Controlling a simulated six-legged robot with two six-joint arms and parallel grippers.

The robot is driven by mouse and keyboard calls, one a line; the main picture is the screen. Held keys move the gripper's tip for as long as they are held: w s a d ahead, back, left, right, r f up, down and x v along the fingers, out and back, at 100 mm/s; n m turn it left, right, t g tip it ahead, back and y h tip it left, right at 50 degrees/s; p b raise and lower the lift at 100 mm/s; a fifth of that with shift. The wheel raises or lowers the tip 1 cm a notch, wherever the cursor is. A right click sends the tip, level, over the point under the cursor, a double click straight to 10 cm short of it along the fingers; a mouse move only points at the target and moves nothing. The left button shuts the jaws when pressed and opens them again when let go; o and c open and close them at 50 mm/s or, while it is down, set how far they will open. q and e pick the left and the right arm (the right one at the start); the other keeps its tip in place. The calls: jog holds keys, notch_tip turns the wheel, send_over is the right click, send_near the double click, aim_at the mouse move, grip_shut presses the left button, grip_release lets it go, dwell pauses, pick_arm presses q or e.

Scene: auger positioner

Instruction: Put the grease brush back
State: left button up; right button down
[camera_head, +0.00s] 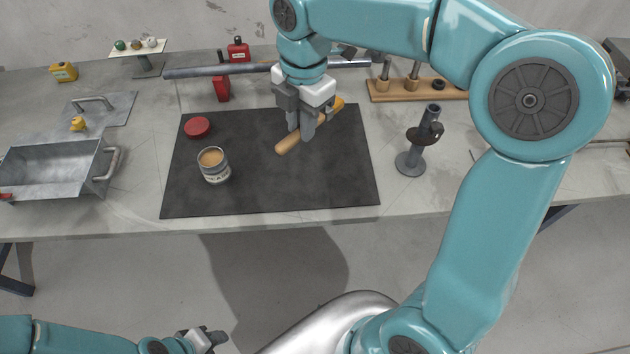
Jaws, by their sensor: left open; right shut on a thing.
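The grease brush (288,144) has a tan wooden handle, with its orange-yellow end toward the upper right. My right gripper (302,132) comes down from above and is shut on the middle of the brush, hiding part of it. The brush is level over the black mat (270,190); I cannot tell whether it touches the mat. An open tin (214,170) with tan contents stands on the mat, left of the brush. A dark upright tube stand (411,160) stands right of the mat. My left gripper (212,340) is open and empty, low in front of the bench.
A red lid (197,127) lies on the mat. A metal tray (55,165) stands at the left. A long grey bar (205,71) spans behind the mat. A wooden rack (395,94) with upright pegs is at the back right. The mat's front is clear.

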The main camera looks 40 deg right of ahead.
send_over(304, 192)
notch_tip(304, 192, down, 15)
jog(key=shift+w+f, duration=0.1)
jog(key=shift+w, duration=0.05)
notch_tip(304, 192, down, 4)
jog(key=shift+f+b, duration=0.1)
jog(key=shift+b, duration=0.2)
jog(key=shift+f, duration=0.45)
jog(key=shift+r, duration=0.1)
jog(key=shift+s, duration=0.2)
jog(key=c, duration=1)
grip_release()
jog(key=shift+w+f, duration=0.15)
jog(key=shift+f, duration=0.05)
jog(key=shift+r, duration=0.15)
